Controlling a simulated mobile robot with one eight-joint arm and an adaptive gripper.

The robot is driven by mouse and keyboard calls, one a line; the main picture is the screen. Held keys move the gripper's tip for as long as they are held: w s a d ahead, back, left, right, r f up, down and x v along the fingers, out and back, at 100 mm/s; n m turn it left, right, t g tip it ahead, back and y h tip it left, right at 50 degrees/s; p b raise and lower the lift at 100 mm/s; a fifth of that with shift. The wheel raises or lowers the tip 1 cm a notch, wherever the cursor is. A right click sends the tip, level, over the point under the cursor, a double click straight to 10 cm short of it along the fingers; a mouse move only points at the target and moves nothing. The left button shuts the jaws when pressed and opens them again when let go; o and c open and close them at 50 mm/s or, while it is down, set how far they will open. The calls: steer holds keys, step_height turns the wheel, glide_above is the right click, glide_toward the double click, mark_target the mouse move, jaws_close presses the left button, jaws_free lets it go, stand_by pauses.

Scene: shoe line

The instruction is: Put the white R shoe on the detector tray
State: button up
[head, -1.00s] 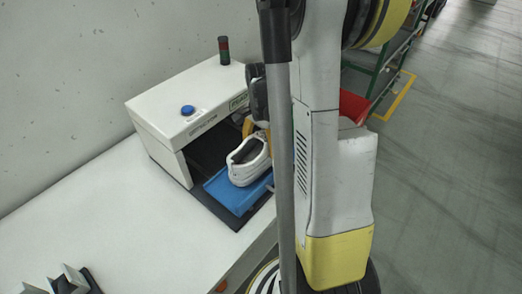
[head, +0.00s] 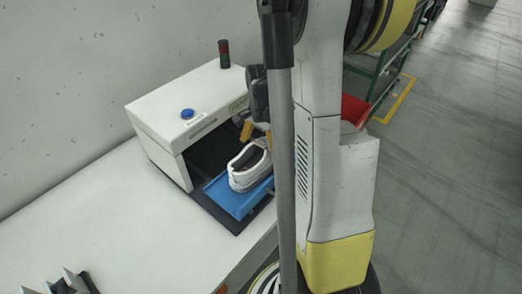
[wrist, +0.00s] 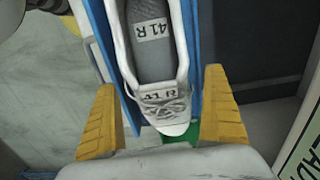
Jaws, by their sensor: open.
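The white shoe (head: 248,166), marked 41 R inside, rests on the blue detector tray (head: 228,199) at the mouth of the white detector box. In the wrist view the shoe (wrist: 176,112) lies lengthwise on the blue tray (wrist: 103,30), its toe toward my gripper. My gripper (wrist: 166,112) is open, its yellow fingers apart on either side of the toe with gaps and not touching the shoe. In the head view one yellow finger (head: 246,130) shows above and behind the shoe; the rest of the gripper is partly hidden by my arm.
The white detector box (head: 190,95) has a blue button (head: 187,113) and a dark red and green lamp (head: 224,53) on top. Grey metal holders (head: 70,284) stand at the table's lower left. The white table (head: 120,225) between is clear. A red bin (head: 354,109) and green rack stand behind my arm.

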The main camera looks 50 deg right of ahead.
step_height(320, 180, up, 10)
steer(key=shift+p, duration=1.25)
steer(key=shift+a+r, duration=0.1)
steer(key=shift+a, duration=0.05)
steer(key=s+a+r+n+t, duration=0.2)
steer(key=a+n, duration=0.3)
steer(key=a, duration=0.3)
steer(key=s+a+r+n+t, duration=0.1)
steer(key=a+r+n+t, duration=0.1)
steer(key=a+n, duration=0.4)
steer(key=s+a+r+n+t, duration=0.2)
steer(key=a+n, duration=0.4)
steer(key=a, duration=0.5)
step_height(320, 180, up, 3)
steer(key=shift+s+a+f+t, duration=0.2)
steer(key=shift+s+t, duration=0.1)
steer(key=shift+t, duration=0.3)
